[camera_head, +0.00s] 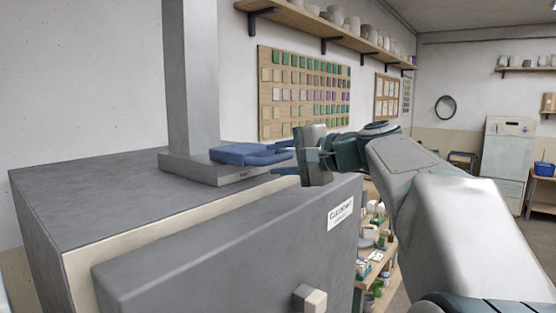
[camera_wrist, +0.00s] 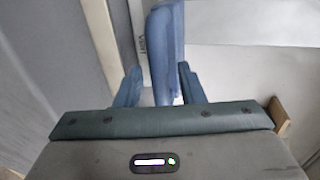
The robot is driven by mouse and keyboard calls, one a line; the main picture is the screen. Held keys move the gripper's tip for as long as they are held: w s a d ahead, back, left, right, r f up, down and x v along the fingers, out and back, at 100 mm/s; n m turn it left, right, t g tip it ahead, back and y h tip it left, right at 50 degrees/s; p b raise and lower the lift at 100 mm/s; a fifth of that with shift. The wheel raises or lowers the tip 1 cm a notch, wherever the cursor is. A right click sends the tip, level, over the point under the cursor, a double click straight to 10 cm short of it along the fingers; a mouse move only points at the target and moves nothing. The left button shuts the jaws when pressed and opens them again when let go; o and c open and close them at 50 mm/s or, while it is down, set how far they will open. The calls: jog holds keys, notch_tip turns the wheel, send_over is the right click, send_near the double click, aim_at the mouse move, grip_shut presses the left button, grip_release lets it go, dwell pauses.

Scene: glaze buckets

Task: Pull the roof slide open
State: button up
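The kiln's flat grey roof (camera_head: 90,190) carries a square chimney (camera_head: 190,80) on a grey base plate (camera_head: 190,168) with a small label on its front edge. I cannot make out a separate slide panel for certain. A blue, folded-looking piece (camera_head: 248,153) lies at the chimney's foot on the plate, its right end towards my gripper (camera_head: 288,153). In the wrist view the blue piece (camera_wrist: 166,45) reaches down between the fingers of my gripper (camera_wrist: 158,85). The fingers stand apart, with a gap at the left; contact at the right is unclear.
The kiln's thick grey door (camera_head: 230,245) with a label and a square knob (camera_head: 309,298) stands in front, below my arm. Shelves of glaze pots (camera_head: 375,250) are beyond it. A wall shelf (camera_head: 300,20) and a tile board (camera_head: 303,90) are behind.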

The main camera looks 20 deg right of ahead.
jog(key=b+v, duration=0.2)
jog(key=v, duration=1.1)
jog(key=shift+s, duration=0.15)
